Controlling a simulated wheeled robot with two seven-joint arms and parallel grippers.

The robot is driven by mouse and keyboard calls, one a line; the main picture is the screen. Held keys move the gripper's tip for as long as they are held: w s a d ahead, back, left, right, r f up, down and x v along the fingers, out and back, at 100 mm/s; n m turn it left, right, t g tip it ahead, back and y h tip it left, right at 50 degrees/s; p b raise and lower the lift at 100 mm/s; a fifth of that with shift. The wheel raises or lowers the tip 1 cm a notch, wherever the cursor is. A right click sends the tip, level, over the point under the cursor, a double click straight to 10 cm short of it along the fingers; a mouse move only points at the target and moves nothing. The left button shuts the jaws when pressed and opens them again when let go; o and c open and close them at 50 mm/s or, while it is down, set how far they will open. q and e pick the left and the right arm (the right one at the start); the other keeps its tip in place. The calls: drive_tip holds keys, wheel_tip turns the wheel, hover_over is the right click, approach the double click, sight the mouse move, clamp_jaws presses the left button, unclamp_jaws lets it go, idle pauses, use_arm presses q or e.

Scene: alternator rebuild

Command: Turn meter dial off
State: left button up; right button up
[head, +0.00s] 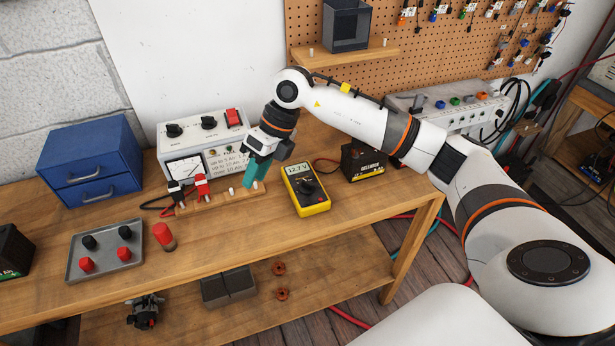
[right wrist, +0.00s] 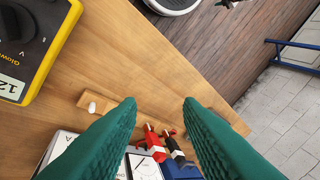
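The yellow meter (head: 317,208) lies on the wooden bench, its display lit and reading about 12.7 V. Its dark round dial (head: 308,187) is on the face below the display; its exact setting is too small to read. My right gripper (head: 253,180) is left of the meter, over the wooden clip rack, its teal fingers pointing down. In the right wrist view its fingers (right wrist: 160,102) are spread apart with nothing between them, and the meter (right wrist: 48,60) is cut off at the upper left, apart from them. My left gripper is not in view.
The wooden rack (head: 218,200) holds red clips (head: 202,187) and black clips (head: 177,192). A grey test unit (head: 202,135) stands behind it. A black battery-like box (head: 362,163) sits right of the meter. A grey tray (head: 105,265) is at left. The bench in front of the meter is clear.

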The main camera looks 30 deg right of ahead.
sight(308, 181)
drive_tip(key=d+r+m+h, duration=0.25)
drive_tip(key=d+h, duration=0.25)
drive_tip(key=d, duration=0.8)
drive_tip(key=shift+n+g, duration=0.35)
drive_tip(key=shift+g, duration=0.05)
drive_tip(key=f+p, duration=0.1)
drive_tip(key=f, duration=0.3)
drive_tip(key=f+p, duration=0.1)
drive_tip(key=f, duration=0.2)
drive_tip(key=f+p, duration=0.1)
drive_tip(key=f, duration=0.3)
drive_tip(key=shift+a+f, duration=0.3)
clamp_jaws()
